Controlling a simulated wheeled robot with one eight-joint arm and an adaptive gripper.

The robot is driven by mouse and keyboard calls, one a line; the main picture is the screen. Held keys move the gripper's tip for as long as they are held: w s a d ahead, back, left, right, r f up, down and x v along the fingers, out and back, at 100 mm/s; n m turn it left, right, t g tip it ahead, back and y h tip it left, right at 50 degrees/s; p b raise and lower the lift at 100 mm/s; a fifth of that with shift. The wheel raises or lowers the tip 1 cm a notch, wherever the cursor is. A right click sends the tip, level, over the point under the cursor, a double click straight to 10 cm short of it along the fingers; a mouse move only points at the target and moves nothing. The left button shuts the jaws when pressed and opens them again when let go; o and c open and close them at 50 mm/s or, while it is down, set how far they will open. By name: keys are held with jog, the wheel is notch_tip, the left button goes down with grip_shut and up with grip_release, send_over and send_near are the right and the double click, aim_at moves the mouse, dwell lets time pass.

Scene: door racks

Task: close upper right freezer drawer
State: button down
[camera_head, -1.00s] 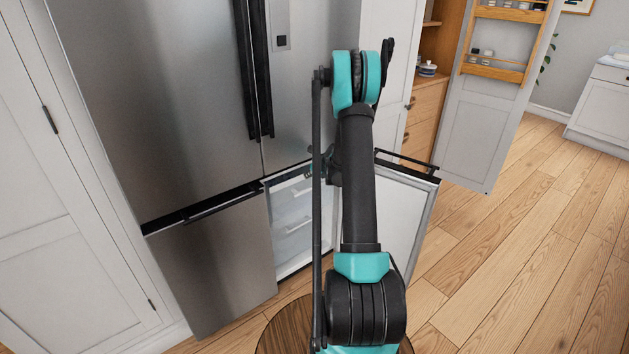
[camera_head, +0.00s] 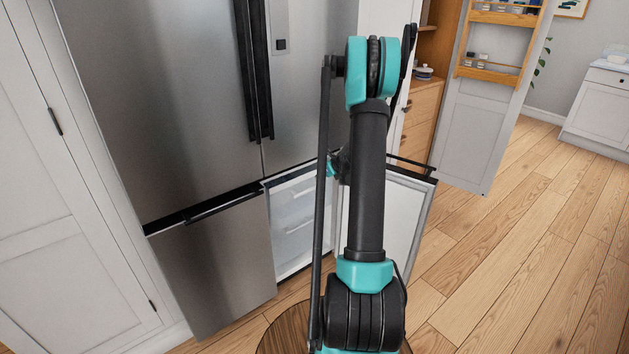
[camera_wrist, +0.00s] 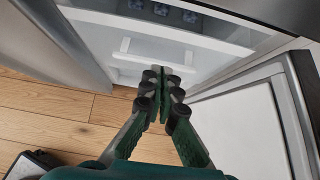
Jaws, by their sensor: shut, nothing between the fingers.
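The lower right freezer compartment is open, with white, partly clear drawers (camera_head: 291,212) inside, partly hidden by my arm in the head view. In the wrist view, the upper drawer front (camera_wrist: 160,28) lies ahead, beyond my fingertips, with a pale handle bar (camera_wrist: 150,56) below its top edge. How far the drawer is pulled out is hard to tell. My gripper (camera_wrist: 162,80) is shut and empty, pointing at the drawer fronts. Contact with the drawer cannot be made out. In the head view, my arm hides the gripper's fingers.
The open freezer door (camera_head: 398,215) stands to the right of my gripper, also in the wrist view (camera_wrist: 245,130). The left freezer door (camera_head: 222,262) is shut. A pantry door (camera_head: 480,130) stands open at right. Wooden floor (camera_head: 520,260) is free at right.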

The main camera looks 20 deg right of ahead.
notch_tip(320, 180, up, 2)
jog(key=s, duration=0.2)
jog(key=t+y, duration=0.1)
jog(key=t, duration=0.2)
send_near(305, 178)
notch_tip(305, 178, down, 3)
jog(key=w, duration=0.1)
jog(key=w+a, duration=0.1)
jog(key=w, duration=0.2)
jog(key=shift+a, duration=0.3)
jog(key=shift+w+a, duration=0.15)
jog(key=shift+w, duration=0.45)
jog(key=w, duration=0.1)
jog(key=w+a, duration=0.1)
jog(key=w, duration=0.2)
jog(key=shift+w+a, duration=0.2)
jog(key=shift+a, duration=0.15)
jog(key=shift+s, duration=0.1)
